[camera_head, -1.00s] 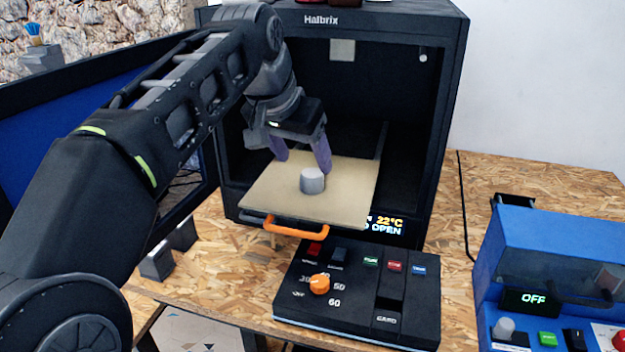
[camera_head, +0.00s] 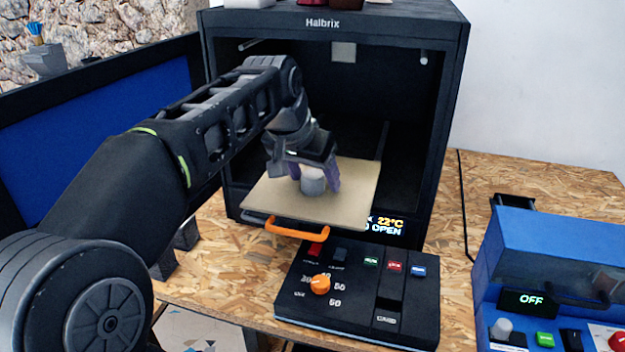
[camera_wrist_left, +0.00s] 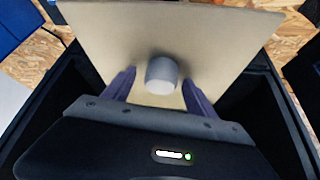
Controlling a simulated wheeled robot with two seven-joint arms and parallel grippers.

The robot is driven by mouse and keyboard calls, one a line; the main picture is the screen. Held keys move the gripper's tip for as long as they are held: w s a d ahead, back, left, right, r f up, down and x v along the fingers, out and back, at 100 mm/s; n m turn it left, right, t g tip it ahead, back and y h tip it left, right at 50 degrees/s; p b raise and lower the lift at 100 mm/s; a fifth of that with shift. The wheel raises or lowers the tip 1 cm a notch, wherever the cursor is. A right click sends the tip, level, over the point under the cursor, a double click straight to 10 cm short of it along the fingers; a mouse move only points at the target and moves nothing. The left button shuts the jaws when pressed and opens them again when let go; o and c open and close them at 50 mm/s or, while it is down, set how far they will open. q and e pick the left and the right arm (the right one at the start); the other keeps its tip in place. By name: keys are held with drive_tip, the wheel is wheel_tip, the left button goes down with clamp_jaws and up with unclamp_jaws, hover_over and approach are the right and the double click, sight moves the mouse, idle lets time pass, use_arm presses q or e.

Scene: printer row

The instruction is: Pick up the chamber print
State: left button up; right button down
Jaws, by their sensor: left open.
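The chamber print is a small light grey cylinder (camera_head: 313,180) standing on the beige print plate (camera_head: 352,192), which sticks out of the open printer. My left gripper (camera_head: 318,185) is open, with its purple fingers low over the plate on either side of the cylinder. In the left wrist view the cylinder (camera_wrist_left: 162,76) sits between the two fingertips (camera_wrist_left: 160,84), with a visible gap on each side. The upper part of the cylinder is partly covered by the gripper in the head view. My right gripper is not in view.
The black Halbrix printer (camera_head: 455,60) surrounds the plate, with its blue-panelled door (camera_head: 110,130) open at left. An orange handle (camera_head: 296,230) is at the plate's front. A black control box (camera_head: 355,290) stands before it, and a blue machine (camera_head: 550,250) is at right.

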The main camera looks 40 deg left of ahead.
sight(313, 174)
use_arm(q)
drive_tip(key=shift+c, duration=0.5)
drive_tip(key=c, duration=1.3)
wheel_tip(313, 174, up, 10)
drive_tip(key=shift+r+p, duration=0.1)
drive_tip(key=shift+p, duration=0.45)
